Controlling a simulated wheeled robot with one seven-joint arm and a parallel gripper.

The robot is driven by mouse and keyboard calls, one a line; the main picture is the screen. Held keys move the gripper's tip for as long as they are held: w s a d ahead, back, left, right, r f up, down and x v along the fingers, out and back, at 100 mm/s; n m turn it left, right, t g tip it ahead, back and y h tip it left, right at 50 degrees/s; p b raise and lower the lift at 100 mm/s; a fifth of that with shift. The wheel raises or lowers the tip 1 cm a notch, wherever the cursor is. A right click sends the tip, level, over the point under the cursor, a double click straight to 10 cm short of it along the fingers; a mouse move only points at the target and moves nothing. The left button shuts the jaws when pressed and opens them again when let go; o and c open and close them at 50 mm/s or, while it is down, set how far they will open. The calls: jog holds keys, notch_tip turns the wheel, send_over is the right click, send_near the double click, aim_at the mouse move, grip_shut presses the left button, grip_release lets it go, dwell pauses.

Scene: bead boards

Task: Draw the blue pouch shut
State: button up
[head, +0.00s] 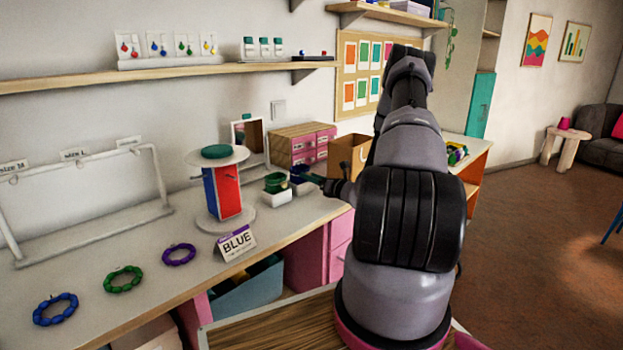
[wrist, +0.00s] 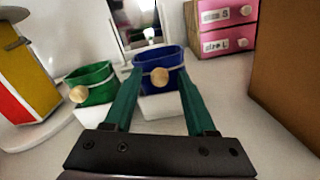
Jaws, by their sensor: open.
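The blue pouch (wrist: 143,80) stands upright on a white block, with a wide mouth and a pale cord round its neck. A round wooden bead (wrist: 159,77) sits on the cord at its front. In the head view the blue pouch (head: 300,170) is small and partly hidden by my gripper. My gripper (wrist: 159,92) is open, its two dark green fingers on either side of the bead and pointing at the pouch. I cannot tell whether the fingers touch the pouch. The gripper also shows in the head view (head: 312,180).
A green pouch (wrist: 95,83) with its own bead stands close on the left. A round display stand (head: 223,190), a BLUE card (head: 236,243), pink drawers (wrist: 226,30) and a cardboard box (wrist: 288,70) are nearby. Bracelets lie along the front left of the counter.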

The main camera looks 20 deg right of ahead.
grip_shut()
dwell(1.4)
